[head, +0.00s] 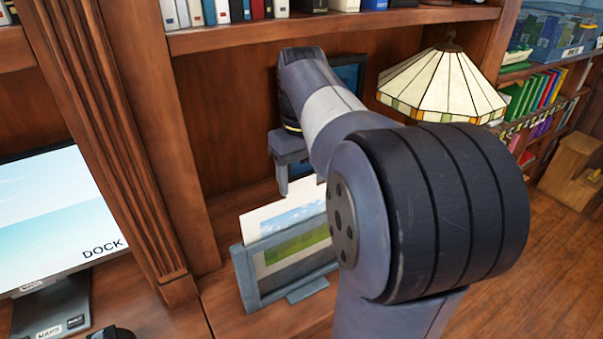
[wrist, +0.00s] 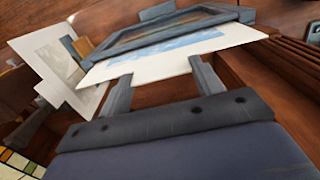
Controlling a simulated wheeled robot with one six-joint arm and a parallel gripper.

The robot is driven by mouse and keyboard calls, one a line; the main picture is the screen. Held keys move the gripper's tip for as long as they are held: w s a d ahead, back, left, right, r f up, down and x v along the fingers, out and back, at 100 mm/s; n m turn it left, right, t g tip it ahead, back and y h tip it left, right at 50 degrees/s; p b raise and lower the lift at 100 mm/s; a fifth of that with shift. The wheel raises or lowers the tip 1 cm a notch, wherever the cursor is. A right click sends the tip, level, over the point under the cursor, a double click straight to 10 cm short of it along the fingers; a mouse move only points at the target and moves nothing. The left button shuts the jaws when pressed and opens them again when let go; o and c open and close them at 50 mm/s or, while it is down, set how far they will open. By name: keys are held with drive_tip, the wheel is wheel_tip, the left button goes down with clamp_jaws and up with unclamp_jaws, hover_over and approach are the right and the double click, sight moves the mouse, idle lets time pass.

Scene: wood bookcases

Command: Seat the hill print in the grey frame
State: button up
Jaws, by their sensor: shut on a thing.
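The hill print (head: 262,219), a white-bordered sheet with blue sky and green hills, stands upright in the grey frame (head: 243,278). Its upper part sticks out above the frame's top bar, and its lower part shows through the opening. My gripper (head: 291,178) is at the print's top edge. In the wrist view my gripper (wrist: 160,84) has its two fingers at the edge of the print (wrist: 150,68), shut on it, with the frame (wrist: 170,27) beyond. My arm hides the right side of the print and frame in the head view.
A stained-glass lamp (head: 440,85) stands to the right, behind my arm. A dark blue picture (head: 350,72) is partly hidden behind the arm. A wooden pillar (head: 115,140) and a screen (head: 60,215) are at left. Another pale sheet (wrist: 62,62) shows in the wrist view.

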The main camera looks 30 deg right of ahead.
sight(302, 192)
wheel_tip(302, 192, down, 8)
drive_tip(key=b, duration=0.5)
idle(2.4)
drive_tip(key=o, duration=1.4)
drive_tip(key=shift+f, duration=0.1)
wheel_tip(302, 192, up, 11)
drive_tip(key=shift+f+p, duration=0.1)
drive_tip(key=shift+p, duration=0.8)
wheel_tip(302, 192, down, 10)
drive_tip(key=shift+r+b, duration=0.1)
drive_tip(key=shift+b, duration=0.4)
